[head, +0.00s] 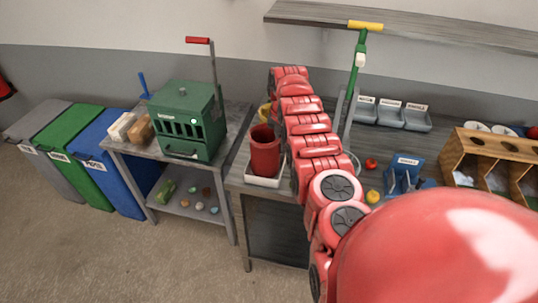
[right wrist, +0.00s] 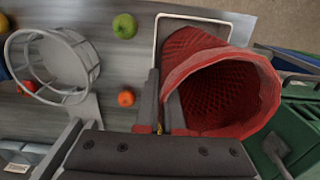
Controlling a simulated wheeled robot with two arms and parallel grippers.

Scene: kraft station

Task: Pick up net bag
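The net bag (head: 265,152) is a red mesh cylinder standing in a white tray (head: 262,181) at the left end of the workbench. In the right wrist view the bag (right wrist: 228,95) shows its wide round mouth and mesh inside. My right gripper (right wrist: 162,98) is at the bag's near rim, with its two dark fingers close together and the red wall between them. In the head view my red right arm reaches to the bag and hides its fingers. My left gripper is not in view.
A green box (head: 187,122) stands on the cart to the left. A white round basket frame (right wrist: 52,65), a green fruit (right wrist: 125,25) and an orange-red fruit (right wrist: 126,98) are on the bench near the gripper. A green post (head: 355,75) rises behind my arm.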

